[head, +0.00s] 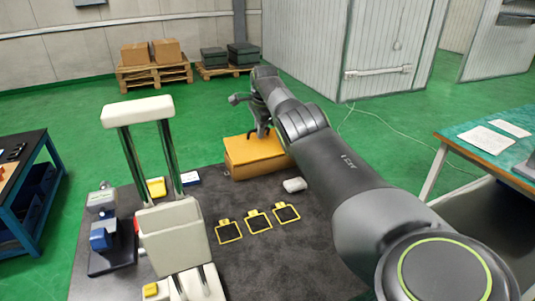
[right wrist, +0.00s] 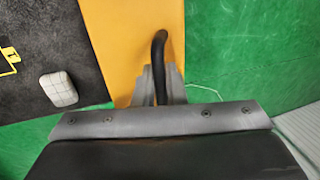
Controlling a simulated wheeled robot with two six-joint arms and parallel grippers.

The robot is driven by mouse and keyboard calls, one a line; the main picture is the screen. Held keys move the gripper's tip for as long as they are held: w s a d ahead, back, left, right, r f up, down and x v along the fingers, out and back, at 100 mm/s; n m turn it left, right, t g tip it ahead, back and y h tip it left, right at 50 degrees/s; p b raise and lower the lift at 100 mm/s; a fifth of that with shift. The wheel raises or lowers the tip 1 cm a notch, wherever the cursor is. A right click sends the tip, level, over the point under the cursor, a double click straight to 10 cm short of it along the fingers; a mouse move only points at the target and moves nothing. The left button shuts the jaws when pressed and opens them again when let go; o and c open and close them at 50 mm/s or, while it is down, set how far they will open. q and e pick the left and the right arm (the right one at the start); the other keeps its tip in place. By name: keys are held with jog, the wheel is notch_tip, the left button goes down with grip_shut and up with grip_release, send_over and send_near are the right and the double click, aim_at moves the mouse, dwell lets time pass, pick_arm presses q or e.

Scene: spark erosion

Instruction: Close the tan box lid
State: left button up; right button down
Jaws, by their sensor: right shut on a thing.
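The tan box (head: 258,162) stands at the far edge of the dark table top in the head view. Its lid (right wrist: 112,40) fills the upper middle of the right wrist view as a flat tan surface. The lid appears to lie flat on the box, but a small gap could not be made out. A black curved handle (right wrist: 159,60) rises from the tan surface. My right gripper (head: 263,132) is at the top of the box, its grey fingers (right wrist: 158,84) shut on the handle. The arm and gripper hide part of the box top. My left gripper is not in view.
A small white block (head: 294,185) lies beside the box. Several yellow-framed squares (head: 258,221) are on the dark table top (head: 275,265). A pale stand with two metal columns (head: 172,235) and a grey-blue device (head: 104,235) are at left. A green-topped table (head: 490,140) stands right.

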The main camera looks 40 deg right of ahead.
jog(key=c, duration=1.6)
grip_release()
jog(key=shift+o, duration=0.2)
jog(key=p+v, duration=0.2)
jog(key=w+p+v, duration=0.1)
jog(key=p+v, duration=0.3)
jog(key=v, duration=0.1)
jog(key=shift+w+d+r+p, duration=0.15)
jog(key=shift+w+d+p, duration=0.1)
jog(key=shift+p, duration=0.15)
